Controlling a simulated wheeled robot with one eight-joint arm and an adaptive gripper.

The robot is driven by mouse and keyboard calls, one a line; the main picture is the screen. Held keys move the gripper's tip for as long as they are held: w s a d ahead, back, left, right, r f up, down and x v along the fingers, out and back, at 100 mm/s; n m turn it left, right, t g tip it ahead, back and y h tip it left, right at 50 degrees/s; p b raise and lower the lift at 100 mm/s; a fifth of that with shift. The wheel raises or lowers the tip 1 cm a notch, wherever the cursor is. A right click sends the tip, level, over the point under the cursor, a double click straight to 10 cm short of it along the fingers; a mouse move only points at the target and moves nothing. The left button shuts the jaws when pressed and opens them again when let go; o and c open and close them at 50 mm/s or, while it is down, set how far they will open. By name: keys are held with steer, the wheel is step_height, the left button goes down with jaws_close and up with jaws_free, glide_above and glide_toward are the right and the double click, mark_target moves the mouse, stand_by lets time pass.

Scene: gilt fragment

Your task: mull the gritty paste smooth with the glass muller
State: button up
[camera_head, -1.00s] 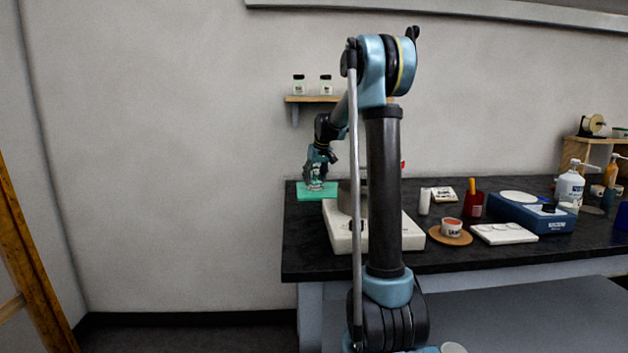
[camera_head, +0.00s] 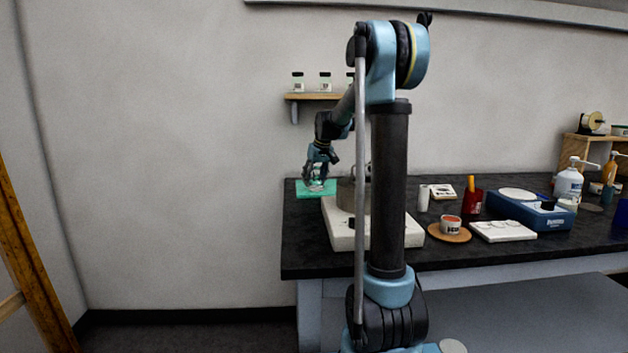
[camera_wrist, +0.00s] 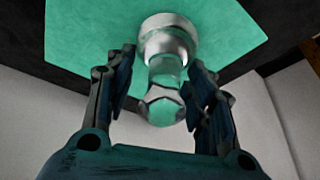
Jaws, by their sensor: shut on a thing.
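The glass muller (camera_wrist: 166,38) is clear, with a wide round foot and a narrower knobbed handle. Its foot appears to rest on the green slab (camera_wrist: 80,40), near the slab's middle in the wrist view. My gripper (camera_wrist: 160,82) is shut on the muller's handle, one finger on each side. In the head view my gripper (camera_head: 319,178) is low over the green slab (camera_head: 303,190) at the worktop's back left corner. I cannot make out any paste; the muller's foot and my fingers cover part of the slab.
A white block (camera_head: 340,236) bearing a grey round vessel (camera_head: 346,196) stands just right of the slab, partly behind my arm. A shelf (camera_head: 312,97) with small jars hangs above. A red pot (camera_head: 471,201), a blue device (camera_head: 540,212) and bottles stand farther right.

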steer(key=shift+s, duration=1.3)
steer(key=shift+w, duration=0.1)
steer(key=shift+w, duration=3.75)
steer(key=shift+c, duration=0.4)
step_height(320, 180, up, 6)
steer(key=shift+r, duration=0.1)
steer(key=shift+r, duration=1.4)
